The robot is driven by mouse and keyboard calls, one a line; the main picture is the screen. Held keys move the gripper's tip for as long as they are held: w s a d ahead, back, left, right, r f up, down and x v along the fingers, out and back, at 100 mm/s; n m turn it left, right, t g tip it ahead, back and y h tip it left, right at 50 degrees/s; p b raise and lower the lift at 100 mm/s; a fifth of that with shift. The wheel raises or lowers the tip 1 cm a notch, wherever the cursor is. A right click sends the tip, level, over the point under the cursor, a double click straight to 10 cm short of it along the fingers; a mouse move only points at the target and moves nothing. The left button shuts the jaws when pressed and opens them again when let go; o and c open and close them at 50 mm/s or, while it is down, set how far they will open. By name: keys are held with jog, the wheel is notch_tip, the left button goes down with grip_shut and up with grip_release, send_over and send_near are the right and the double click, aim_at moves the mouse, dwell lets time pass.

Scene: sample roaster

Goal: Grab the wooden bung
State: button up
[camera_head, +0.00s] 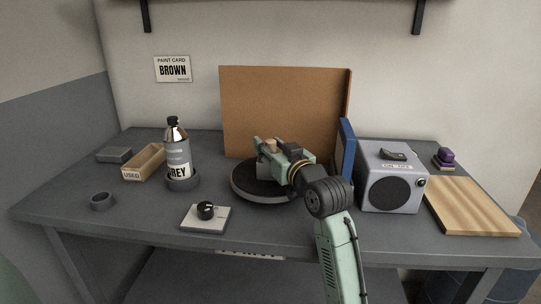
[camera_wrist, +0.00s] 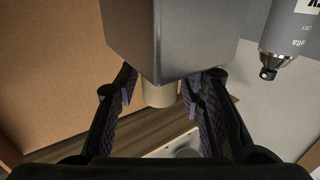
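The wooden bung, a short tan cylinder (camera_wrist: 160,95), sticks out of the top of a grey block-like body (camera_wrist: 175,40). In the head view the bung (camera_head: 271,146) shows small, partly hidden by my gripper, with the grey body (camera_head: 264,169) below it on the dark round turntable (camera_head: 247,190). My gripper (camera_wrist: 167,92) is open, with one finger on each side of the bung. Narrow gaps seem to show between the bung and both fingers. In the head view my gripper (camera_head: 268,149) reaches in from the right.
A brown board (camera_head: 280,105) stands behind the turntable. A spray can (camera_head: 176,155) stands in a dark ring at left, near a wooden tray marked USED (camera_head: 143,162). A white dial box (camera_head: 205,218) is in front. A grey fan box (camera_head: 391,180) stands at right.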

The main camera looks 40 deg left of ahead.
grip_shut()
jog(key=shift+r, duration=0.15)
